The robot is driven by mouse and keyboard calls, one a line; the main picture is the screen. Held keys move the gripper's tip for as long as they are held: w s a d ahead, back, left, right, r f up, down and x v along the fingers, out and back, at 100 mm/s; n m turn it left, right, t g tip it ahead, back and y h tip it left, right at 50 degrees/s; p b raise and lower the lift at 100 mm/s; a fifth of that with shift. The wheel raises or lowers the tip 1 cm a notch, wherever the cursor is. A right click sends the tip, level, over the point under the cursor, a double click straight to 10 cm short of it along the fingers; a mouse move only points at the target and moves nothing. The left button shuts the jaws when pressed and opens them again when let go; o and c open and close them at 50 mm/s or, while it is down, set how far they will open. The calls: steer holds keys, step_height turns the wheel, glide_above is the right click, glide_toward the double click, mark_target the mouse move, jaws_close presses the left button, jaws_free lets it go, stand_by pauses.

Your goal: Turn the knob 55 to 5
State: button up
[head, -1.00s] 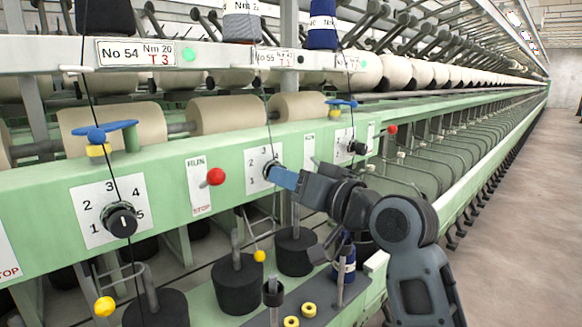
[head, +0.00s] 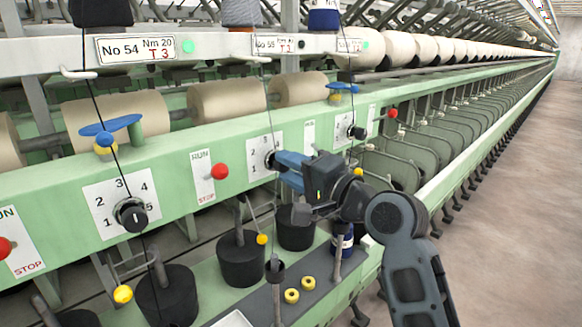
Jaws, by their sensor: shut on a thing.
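The black knob of position 55 (head: 270,160) sits on a white dial plate (head: 257,146) on the green rail, below the label that reads No 55, T 3 (head: 280,45). My gripper (head: 279,159) reaches in from the right, its blue fingers shut on this knob. The fingers and wrist cover the right part of the dial, so its higher numbers and the knob's pointer cannot be read. A 2 and a 3 show on the upper part of the plate.
Left is the 54 knob (head: 131,215) on its own dial. A red RUN/STOP ball (head: 219,171) stands between the two dials. Another knob (head: 356,132) is right of my gripper. Black cans (head: 240,258) stand below the rail. The aisle floor (head: 510,180) at right is clear.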

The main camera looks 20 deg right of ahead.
steer(key=shift+m, duration=3.9)
steer(key=o, duration=1)
steer(key=shift+b+v, duration=0.8)
steer(key=shift+v, duration=3.1)
